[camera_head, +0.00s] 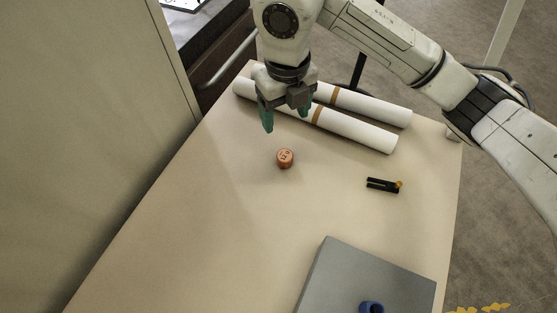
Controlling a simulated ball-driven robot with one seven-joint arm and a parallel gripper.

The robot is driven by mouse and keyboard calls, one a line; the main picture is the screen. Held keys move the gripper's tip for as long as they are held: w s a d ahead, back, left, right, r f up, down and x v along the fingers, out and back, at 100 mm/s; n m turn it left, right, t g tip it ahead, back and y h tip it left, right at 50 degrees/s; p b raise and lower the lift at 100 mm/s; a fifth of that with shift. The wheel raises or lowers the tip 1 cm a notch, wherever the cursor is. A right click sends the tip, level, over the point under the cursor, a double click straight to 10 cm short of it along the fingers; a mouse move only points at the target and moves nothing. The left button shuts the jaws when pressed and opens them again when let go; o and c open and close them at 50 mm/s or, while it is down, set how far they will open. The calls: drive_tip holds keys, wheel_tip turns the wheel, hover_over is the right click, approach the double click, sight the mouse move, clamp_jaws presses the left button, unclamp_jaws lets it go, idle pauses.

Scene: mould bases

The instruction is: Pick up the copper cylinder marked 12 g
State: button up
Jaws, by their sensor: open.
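The copper cylinder (285,159) stands upright on the beige table, with a dark marking on its top face that is too small to read surely. My gripper (286,119) is above the table, up and slightly left of the cylinder in the picture. Its teal fingers are apart, pointing down, with nothing seen between them. The gripper does not touch the cylinder. The cylinder is in full view.
Two white rolls with brown bands, a front one (355,131) and a rear one (385,108), lie behind the gripper. A small black clip-like object (382,185) lies right of the cylinder. A grey block (345,265) with a blue ring (371,307) is at the front. The table's left part is clear.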

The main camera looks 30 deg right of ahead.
wheel_tip(320, 180, down, 4)
drive_tip(key=b, duration=0.3)
hover_over(284, 155)
drive_tip(key=f, duration=0.3)
drive_tip(key=f+p, duration=0.1)
drive_tip(key=f, duration=0.1)
drive_tip(key=shift+w+d+f, duration=0.1)
drive_tip(key=shift+w+f, duration=0.1)
drive_tip(key=shift+w, duration=0.1)
drive_tip(key=shift+s+f+p, duration=0.2)
drive_tip(key=shift+f+p, duration=0.15)
drive_tip(key=shift+f, duration=1)
drive_tip(key=shift+s+f+p, duration=0.15)
drive_tip(key=shift+f+p, duration=0.15)
drive_tip(key=shift+f, duration=1.05)
clamp_jaws()
